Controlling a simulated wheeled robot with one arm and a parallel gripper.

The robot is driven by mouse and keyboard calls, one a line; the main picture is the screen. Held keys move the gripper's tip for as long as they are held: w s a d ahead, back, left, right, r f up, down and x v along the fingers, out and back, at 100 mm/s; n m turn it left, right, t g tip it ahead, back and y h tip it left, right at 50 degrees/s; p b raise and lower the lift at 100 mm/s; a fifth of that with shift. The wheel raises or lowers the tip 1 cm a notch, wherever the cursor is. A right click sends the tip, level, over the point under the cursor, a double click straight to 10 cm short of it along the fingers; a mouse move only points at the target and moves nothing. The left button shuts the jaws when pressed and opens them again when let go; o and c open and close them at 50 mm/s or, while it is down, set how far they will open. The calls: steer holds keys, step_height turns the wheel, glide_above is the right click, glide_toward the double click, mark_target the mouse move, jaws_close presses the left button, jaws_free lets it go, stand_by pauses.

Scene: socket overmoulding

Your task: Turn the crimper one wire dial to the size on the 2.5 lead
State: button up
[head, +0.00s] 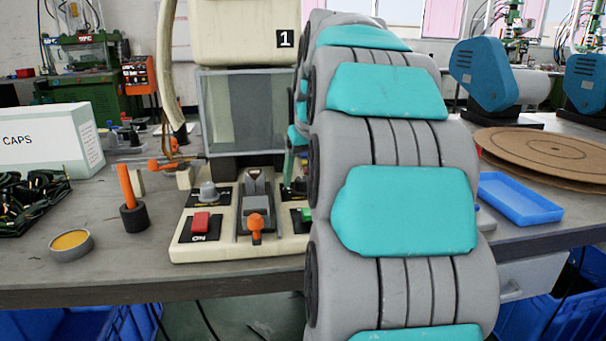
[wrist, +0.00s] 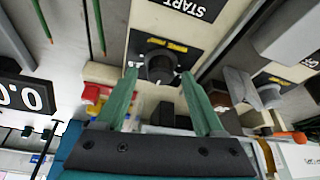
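The crimper (head: 245,28) marked 1 stands on the bench in the head view. In the wrist view, upside down, a dark round dial (wrist: 160,64) with a yellow label sits beside the START lettering. The label is too small to read. My gripper (wrist: 161,76) is open, with its green fingers on either side of this dial; I cannot tell whether they touch it. My arm hides the right of the panel in the head view. I cannot identify the 2.5 lead.
An orange lever (head: 256,225) stands at the panel's middle. A CAPS box (head: 45,140), a dark coil of leads (head: 30,205) and a round tin (head: 71,244) are at left. A blue tray (head: 520,200) and brown discs (head: 545,150) are at right.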

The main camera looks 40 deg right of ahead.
jaws_close()
stand_by(0.3)
stand_by(0.4)
steer(key=m+h, duration=0.1)
steer(key=m, duration=0.2)
steer(key=m+g, duration=0.1)
steer(key=m, duration=0.1)
steer(key=shift+w+a+m+h, duration=0.1)
steer(key=shift+a+m+h, duration=0.05)
steer(key=shift+m+h, duration=0.25)
steer(key=m+g, duration=0.1)
steer(key=m, duration=0.2)
steer(key=m+g+h+p, duration=0.1)
steer(key=m, duration=0.1)
steer(key=shift+w+m, duration=0.15)
steer(key=shift+m, duration=0.25)
steer(key=shift+g, duration=0.3)
jaws_free()
